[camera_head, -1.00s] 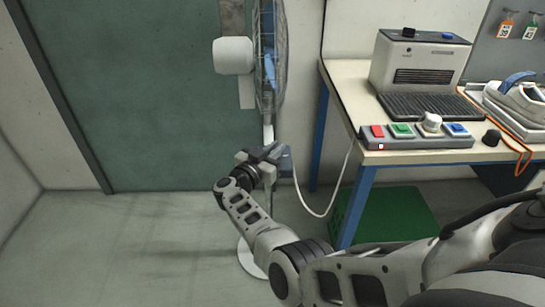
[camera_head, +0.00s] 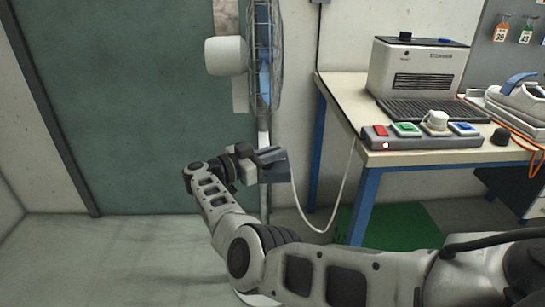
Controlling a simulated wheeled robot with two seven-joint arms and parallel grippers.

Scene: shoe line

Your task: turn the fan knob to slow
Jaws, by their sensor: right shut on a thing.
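The standing fan (camera_head: 262,60) is seen edge-on in front of the green door, with its white motor housing (camera_head: 226,56) to the left and a thin pole below. A blue-grey control box (camera_head: 277,173) sits on the pole at mid height. My right gripper (camera_head: 266,156) reaches in from the right along a bent arm and is at this box. It is shut on the fan knob, which the fingers hide, so its setting cannot be read. My left gripper is not in view.
A workbench (camera_head: 345,95) stands to the right, with a grey machine (camera_head: 417,68) and a button panel (camera_head: 422,141) with red, green and blue buttons. A white cable (camera_head: 341,195) hangs between fan and bench. Floor at left is clear.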

